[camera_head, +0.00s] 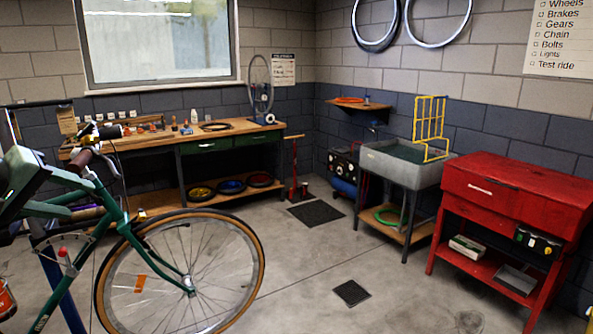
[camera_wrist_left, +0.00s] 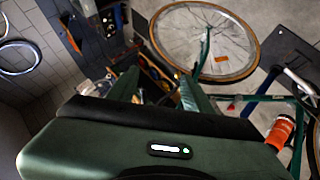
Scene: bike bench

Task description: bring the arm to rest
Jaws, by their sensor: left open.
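My left gripper (camera_head: 80,198) is dark green and comes in at the left edge of the head view, in front of the bike's handlebar area. In the left wrist view its two fingers (camera_wrist_left: 160,88) stand apart with nothing seen between them. The green bike (camera_head: 112,215) is beyond it, its front wheel (camera_head: 190,283) with a tan tyre standing out to the right. The wheel also shows in the left wrist view (camera_wrist_left: 205,40). Whether the gripper touches the bike cannot be told. My right gripper is not in view.
A wooden workbench (camera_head: 150,143) with tools stands under the window. A grey sink (camera_head: 385,165) and a red cabinet (camera_head: 515,200) stand at the right. An orange bottle (camera_wrist_left: 281,132) is near the bike in the left wrist view. The concrete floor between wheel and cabinet is mostly clear.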

